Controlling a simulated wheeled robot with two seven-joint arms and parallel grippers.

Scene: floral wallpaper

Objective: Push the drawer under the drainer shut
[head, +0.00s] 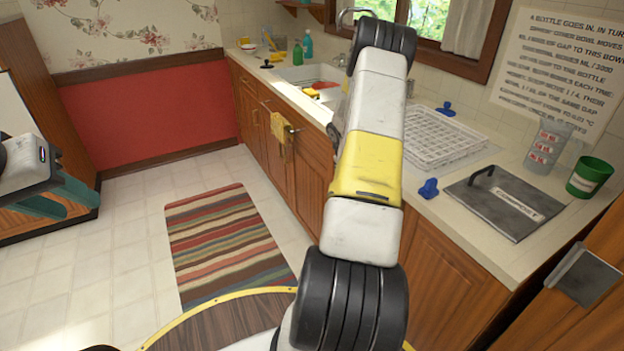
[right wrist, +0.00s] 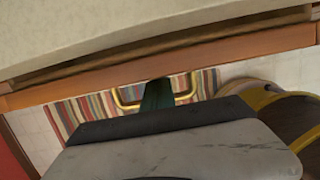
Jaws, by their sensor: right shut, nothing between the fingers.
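The white wire drainer (head: 445,138) stands on the counter in the head view. The drawer under it is hidden there by my right arm. In the right wrist view, the wooden drawer front (right wrist: 225,51) stands out from the counter edge, with a narrow strip of its inside showing. Its brass handle (right wrist: 124,103) is on the outer side. My right gripper (right wrist: 157,94) is shut and empty, its dark green fingers at the handle; contact cannot be told. The head view hides this gripper. My left gripper (head: 58,200) is open and empty at the far left, away from the counter.
The sink (head: 308,75) is further back. A striped rug (head: 225,245) lies on the open floor.

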